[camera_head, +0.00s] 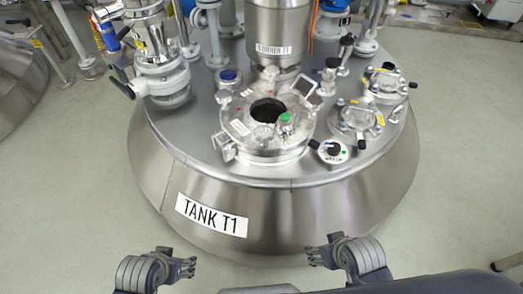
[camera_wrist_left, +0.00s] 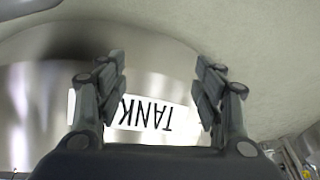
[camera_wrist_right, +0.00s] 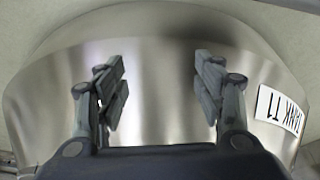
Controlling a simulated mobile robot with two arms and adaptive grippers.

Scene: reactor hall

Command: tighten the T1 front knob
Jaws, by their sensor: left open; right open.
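Tank T1 (camera_head: 165,160) is a steel vessel with a flat lid. A green-topped knob (camera_head: 286,118) stands on the round hatch ring (camera_head: 240,143). No label shows which is the front knob. My left gripper (camera_head: 187,267) is open and empty, below the TANK T1 label; its spread fingers show in the left wrist view (camera_wrist_left: 160,65). My right gripper (camera_head: 316,256) is open and empty, below the dial; it also shows in the right wrist view (camera_wrist_right: 160,65). Both are apart from the knobs.
The stirrer column (camera_head: 277,22) rises behind the hatch, which has a dark opening (camera_head: 267,110). Two clamped ports (camera_head: 357,121) (camera_head: 384,84) sit right of it. A valve with pipework (camera_head: 160,75) stands at the lid's left. Grey floor (camera_head: 455,170) lies clear to the right.

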